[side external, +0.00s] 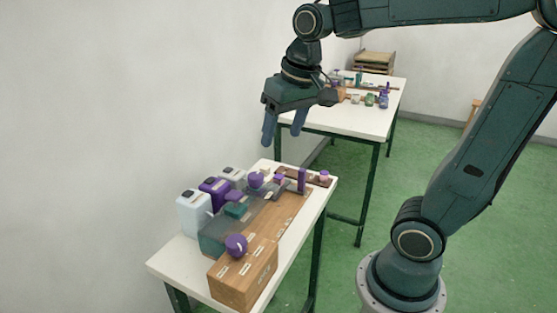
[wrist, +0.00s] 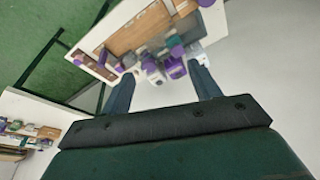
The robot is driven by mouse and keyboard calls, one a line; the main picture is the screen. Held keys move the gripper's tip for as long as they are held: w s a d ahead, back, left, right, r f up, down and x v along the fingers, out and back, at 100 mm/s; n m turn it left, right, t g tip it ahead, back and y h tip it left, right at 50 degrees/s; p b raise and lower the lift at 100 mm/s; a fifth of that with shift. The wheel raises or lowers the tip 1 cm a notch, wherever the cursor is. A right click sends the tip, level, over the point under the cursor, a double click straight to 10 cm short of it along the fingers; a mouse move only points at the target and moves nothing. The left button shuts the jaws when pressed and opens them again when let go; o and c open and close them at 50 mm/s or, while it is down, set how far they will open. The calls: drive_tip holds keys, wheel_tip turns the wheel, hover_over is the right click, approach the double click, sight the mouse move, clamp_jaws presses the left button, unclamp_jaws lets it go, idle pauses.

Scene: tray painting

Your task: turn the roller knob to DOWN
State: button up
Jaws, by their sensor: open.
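A round purple knob (side external: 236,245) with a pale pointer mark sits on the near end of the wooden machine (side external: 262,268), with small white labels around it. A second round purple knob (side external: 256,180) stands toward the far end. The labels are too small to read, so I cannot tell which is the roller knob or where it points. My gripper (side external: 283,135) is open and empty, pointing down, high above the bench and apart from both knobs. In the wrist view its fingers (wrist: 162,72) are spread, with the machine's wooden top (wrist: 140,30) beyond them.
White and purple canisters (side external: 193,213) line the wall side of the white bench (side external: 172,262). A purple post (side external: 302,180) stands at the far end. Another table (side external: 350,117) with small jars is behind. The air between gripper and bench is clear.

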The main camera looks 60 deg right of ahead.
drive_tip(key=w+d+f+m+g, duration=0.1)
drive_tip(key=w+d+m+g, duration=0.1)
drive_tip(key=w+d, duration=0.35)
drive_tip(key=m+g, duration=0.1)
drive_tip(key=m, duration=0.2)
hover_over(255, 175)
wheel_tip(255, 175, down, 4)
drive_tip(key=shift+s, duration=0.1)
drive_tip(key=shift+f, duration=0.1)
drive_tip(key=shift+f, duration=6.8)
drive_tip(key=c, duration=1)
